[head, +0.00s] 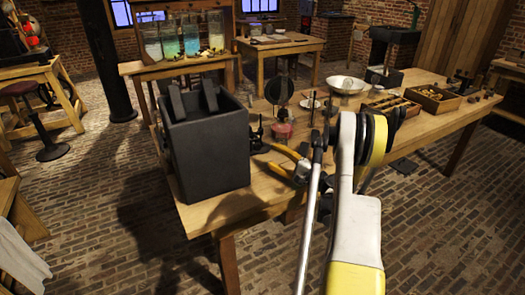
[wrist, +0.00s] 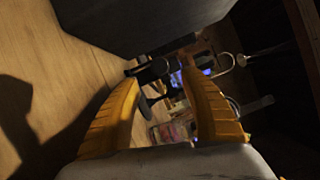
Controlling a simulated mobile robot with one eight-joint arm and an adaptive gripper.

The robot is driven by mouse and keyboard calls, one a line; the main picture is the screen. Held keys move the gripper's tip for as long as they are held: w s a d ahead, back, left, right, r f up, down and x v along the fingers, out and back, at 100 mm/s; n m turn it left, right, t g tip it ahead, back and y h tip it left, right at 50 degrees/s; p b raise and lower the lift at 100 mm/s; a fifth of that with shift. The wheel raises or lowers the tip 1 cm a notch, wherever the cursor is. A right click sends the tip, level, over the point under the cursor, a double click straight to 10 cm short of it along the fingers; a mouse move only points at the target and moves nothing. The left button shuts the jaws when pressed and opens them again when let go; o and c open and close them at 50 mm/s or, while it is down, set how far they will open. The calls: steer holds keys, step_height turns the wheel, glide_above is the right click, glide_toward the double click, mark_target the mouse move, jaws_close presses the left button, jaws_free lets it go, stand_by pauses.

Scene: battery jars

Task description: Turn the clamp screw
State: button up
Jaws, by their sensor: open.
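A small dark clamp-like piece (head: 256,136) stands on the wooden table beside the dark grey box. Its screw cannot be told apart clearly. My gripper (head: 267,158) is at the table's near edge, just right of the box, with its yellow fingers spread toward the dark piece. In the wrist view my gripper (wrist: 160,78) is open and nothing is held between its fingers. A dark rod-like part (wrist: 148,70) shows at the fingertips, near the box. I cannot tell whether the fingers touch it.
The tall grey box (head: 208,150) stands close on the left and fills the top of the wrist view (wrist: 140,22). The wooden table (head: 212,212) also bears a white bowl (head: 346,85), a divided tray (head: 391,106) and a wooden box (head: 433,98).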

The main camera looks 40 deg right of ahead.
steer(key=shift+s+d+f, duration=0.1)
steer(key=shift+s+d, duration=0.05)
steer(key=shift+s, duration=0.8)
steer(key=shift+s+d+f, duration=0.1)
steer(key=shift+s, duration=0.85)
